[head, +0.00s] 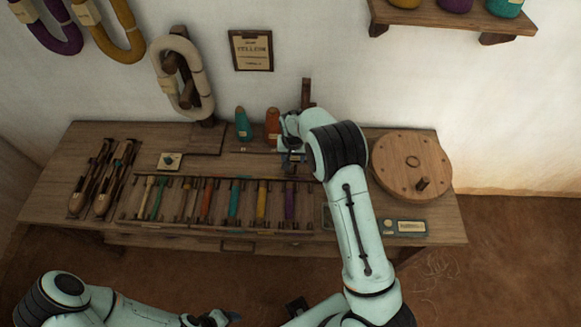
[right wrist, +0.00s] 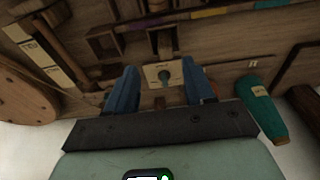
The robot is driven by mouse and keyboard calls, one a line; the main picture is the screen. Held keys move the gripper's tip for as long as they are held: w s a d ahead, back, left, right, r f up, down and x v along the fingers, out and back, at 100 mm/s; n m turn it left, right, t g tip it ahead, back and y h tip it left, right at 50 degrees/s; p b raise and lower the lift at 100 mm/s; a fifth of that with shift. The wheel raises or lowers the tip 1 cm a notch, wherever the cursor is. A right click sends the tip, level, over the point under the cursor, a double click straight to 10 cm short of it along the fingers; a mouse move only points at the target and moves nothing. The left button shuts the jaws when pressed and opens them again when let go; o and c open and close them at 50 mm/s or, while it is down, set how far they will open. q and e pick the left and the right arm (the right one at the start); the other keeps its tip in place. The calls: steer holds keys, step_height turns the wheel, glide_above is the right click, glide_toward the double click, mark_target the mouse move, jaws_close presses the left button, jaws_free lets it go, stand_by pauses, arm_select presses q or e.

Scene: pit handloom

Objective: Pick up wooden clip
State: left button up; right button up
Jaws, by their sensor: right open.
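My right gripper (head: 293,158) is over the back of the wooden bench, left of the round wooden wheel. In the right wrist view its two blue fingers (right wrist: 162,88) are apart, with nothing seen held. A small dark wooden piece (right wrist: 162,42) lies just beyond the plate. I cannot tell for sure which piece is the wooden clip. My left gripper (head: 215,318) is low at the bottom edge of the head view, away from the bench; its fingers are unclear.
The wooden wheel (head: 412,164) stands at the bench's right. A teal cone (head: 243,125) and an orange-brown cone (head: 273,128) stand at the back. A rack (head: 217,184) holds several coloured bobbins. Shuttles (head: 103,178) lie at the left. The wall is close behind.

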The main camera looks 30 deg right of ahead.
steer(key=f, duration=0.2)
steer(key=w+f, duration=0.1)
steer(key=f, duration=0.2)
steer(key=w+f+p, duration=0.1)
steer(key=f, duration=0.1)
steer(key=shift+d+f, duration=0.1)
steer(key=shift+f, duration=0.25)
steer(key=shift+s, duration=0.1)
jaws_close()
